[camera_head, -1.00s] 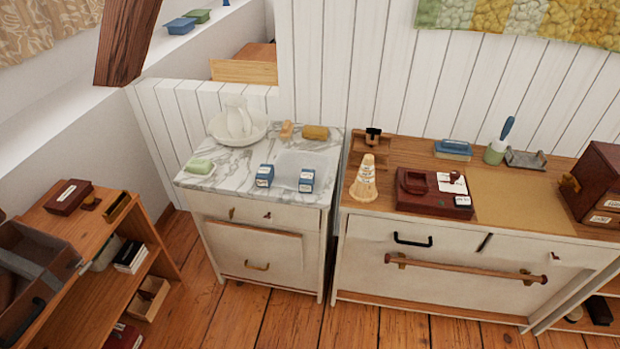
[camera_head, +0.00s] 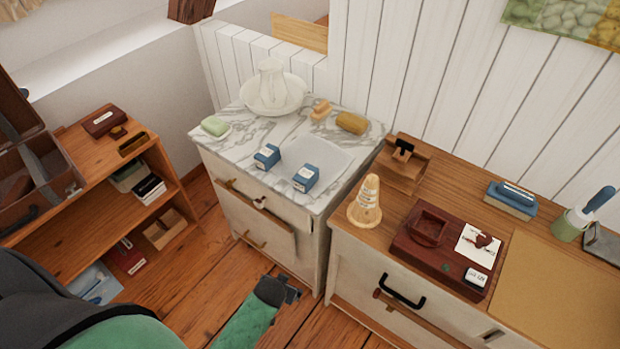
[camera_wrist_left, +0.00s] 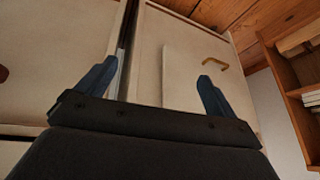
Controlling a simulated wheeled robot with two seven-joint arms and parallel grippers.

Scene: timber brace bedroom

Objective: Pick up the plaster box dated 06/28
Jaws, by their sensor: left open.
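Two small blue boxes with white labels stand on the marble-topped washstand (camera_head: 232,150): a left box (camera_head: 267,157) and a right box (camera_head: 306,178) nearer the front edge. Their label dates are too small to read, so I cannot tell which one says 06/28. My left gripper (camera_head: 291,293) is low in front of the washstand, below and apart from both boxes. In the left wrist view its two blue fingers (camera_wrist_left: 155,82) are spread with nothing between them, facing pale cabinet fronts. My right gripper is not in view.
A white pitcher in a basin (camera_head: 273,95), green soap (camera_head: 215,127) and a tan brush (camera_head: 351,123) share the marble top. A wooden cabinet with a cone (camera_head: 366,203) and red desk box (camera_head: 415,245) adjoins at right. A low shelf (camera_head: 80,155) stands left.

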